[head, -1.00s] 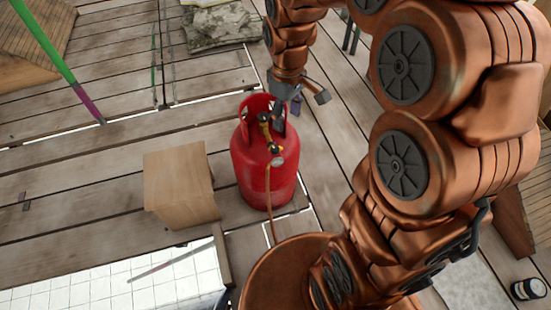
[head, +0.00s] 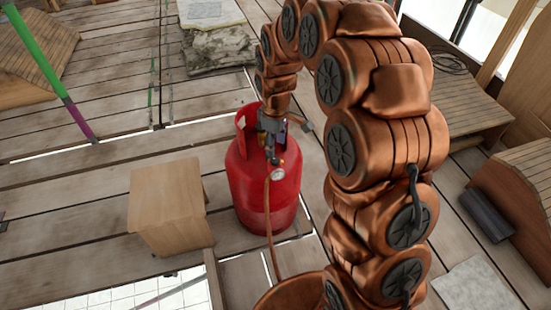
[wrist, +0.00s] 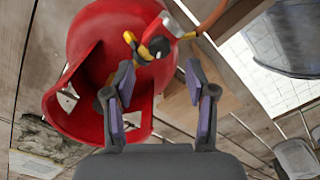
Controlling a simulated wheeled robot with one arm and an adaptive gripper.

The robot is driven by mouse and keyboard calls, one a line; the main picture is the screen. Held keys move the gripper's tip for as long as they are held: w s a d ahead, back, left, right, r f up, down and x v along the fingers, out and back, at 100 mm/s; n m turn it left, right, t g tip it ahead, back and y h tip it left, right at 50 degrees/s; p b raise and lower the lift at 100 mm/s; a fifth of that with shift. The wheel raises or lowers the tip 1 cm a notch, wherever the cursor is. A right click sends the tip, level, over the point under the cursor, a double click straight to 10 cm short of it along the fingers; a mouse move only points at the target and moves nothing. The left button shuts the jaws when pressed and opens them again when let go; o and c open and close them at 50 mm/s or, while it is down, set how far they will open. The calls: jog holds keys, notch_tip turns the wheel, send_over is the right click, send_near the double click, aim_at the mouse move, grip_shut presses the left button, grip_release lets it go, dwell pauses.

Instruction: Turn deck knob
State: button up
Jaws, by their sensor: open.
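A red gas cylinder (head: 265,190) stands upright on the plank deck in the head view. It also fills the upper left of the wrist view (wrist: 95,35). A yellow and black valve fitting (wrist: 150,48) sits at its top, with a gauge (head: 278,174) and hose below it in the head view. My gripper (wrist: 160,80) is open and empty, its two purple-padded fingers spread over the cylinder's top beside the fitting. A dark and brass part (wrist: 104,97) shows partly behind the left finger. I cannot tell which part is the knob, or whether a finger touches it.
A wooden box (head: 168,205) stands just left of the cylinder. The cylinder's raised red collar (wrist: 52,105) curves close around the left finger. A green and purple pole (head: 45,70) stands at the left. Folded cloth (head: 217,50) lies behind.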

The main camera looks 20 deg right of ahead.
aim_at(276, 159)
notch_tip(276, 159, down, 6)
jog(key=shift+r+b, duration=0.1)
jog(key=shift+b, duration=0.35)
jog(key=shift+c, duration=0.4)
grip_shut()
